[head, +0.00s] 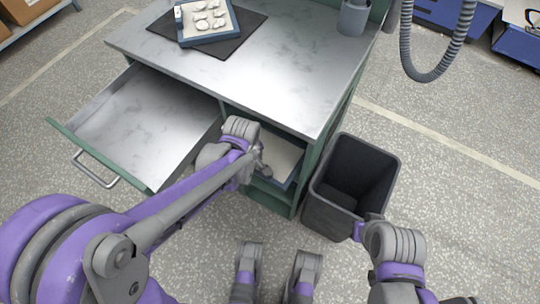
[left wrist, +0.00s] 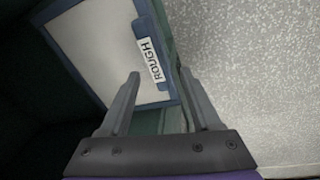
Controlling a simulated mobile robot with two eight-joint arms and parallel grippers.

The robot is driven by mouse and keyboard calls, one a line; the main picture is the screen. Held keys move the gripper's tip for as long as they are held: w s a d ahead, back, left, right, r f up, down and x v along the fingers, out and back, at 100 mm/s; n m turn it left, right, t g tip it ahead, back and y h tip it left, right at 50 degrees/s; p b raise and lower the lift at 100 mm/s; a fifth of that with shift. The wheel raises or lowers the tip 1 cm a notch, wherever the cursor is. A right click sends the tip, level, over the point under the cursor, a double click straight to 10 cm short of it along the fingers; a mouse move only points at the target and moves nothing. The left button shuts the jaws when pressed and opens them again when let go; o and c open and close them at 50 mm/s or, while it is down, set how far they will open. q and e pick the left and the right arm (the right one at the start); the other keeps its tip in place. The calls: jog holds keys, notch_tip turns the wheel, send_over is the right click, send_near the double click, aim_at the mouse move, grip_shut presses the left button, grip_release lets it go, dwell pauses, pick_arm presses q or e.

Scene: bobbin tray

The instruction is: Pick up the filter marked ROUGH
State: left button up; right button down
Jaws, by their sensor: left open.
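The filter marked ROUGH (left wrist: 95,45) is a pale panel in a blue frame, with a white label on its near edge. It fills the upper left of the left wrist view. In the head view the filter (head: 284,158) lies in the open compartment under the worktop, partly covered by my left arm. My left gripper (left wrist: 159,72) is open, one finger at each side of the label end of the frame; I cannot tell whether they touch it. In the head view my left gripper (head: 262,168) is at the compartment's mouth.
An open, empty drawer (head: 140,120) juts out left of the compartment. A dark bin (head: 375,155) stands close on the right. A blue tray (head: 232,32) of small pale pieces lies on a dark mat on the worktop (head: 250,80). A grey cup (head: 354,18) stands at the back.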

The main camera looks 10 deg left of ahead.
pick_arm(q)
jog(key=f, duration=0.2)
jog(key=shift+w+f+b, duration=0.25)
jog(key=shift+f+b, duration=0.05)
jog(key=shift+f, duration=0.05)
jog(key=shift+r, duration=0.1)
grip_shut()
